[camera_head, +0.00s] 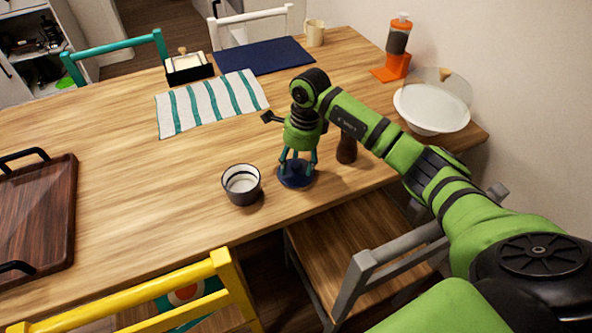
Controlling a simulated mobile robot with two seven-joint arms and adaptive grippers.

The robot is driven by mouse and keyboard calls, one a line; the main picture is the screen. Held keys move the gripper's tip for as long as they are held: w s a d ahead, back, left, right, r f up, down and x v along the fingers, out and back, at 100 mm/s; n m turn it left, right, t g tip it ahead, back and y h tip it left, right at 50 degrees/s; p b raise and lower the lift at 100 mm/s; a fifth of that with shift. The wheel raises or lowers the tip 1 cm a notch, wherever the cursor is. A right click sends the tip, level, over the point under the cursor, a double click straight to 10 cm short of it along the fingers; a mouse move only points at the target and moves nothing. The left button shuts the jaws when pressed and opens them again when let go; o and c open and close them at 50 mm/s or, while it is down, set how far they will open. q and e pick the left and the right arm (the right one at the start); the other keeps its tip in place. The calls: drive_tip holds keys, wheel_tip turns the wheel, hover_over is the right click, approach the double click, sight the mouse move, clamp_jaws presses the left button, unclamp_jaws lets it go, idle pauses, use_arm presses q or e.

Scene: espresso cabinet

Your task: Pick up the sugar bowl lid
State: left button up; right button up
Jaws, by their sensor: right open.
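A low, round, dark-blue thing (296,180), which looks like the sugar bowl lid, lies on the wooden table near its front edge. My right gripper (298,164) points down right above it, with its fingers open and spread to both sides of its middle. I cannot tell whether the fingertips touch it. The gripper hides part of its top. A dark cup-like bowl (241,186) with a pale inside stands open just to the left. My left gripper is out of view.
A brown shaker or mill (347,149) stands close to the right of the gripper, partly behind my arm. A white bowl (432,110) and an orange dispenser (393,62) are at the right back. A wooden tray (30,215) lies at the left. The table's middle left is clear.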

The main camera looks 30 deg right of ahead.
clamp_jaws()
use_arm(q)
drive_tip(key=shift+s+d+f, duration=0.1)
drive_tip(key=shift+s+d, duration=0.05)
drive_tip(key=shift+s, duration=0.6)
use_arm(e)
drive_tip(key=shift+r, duration=0.1)
drive_tip(key=shift+r, duration=0.1)
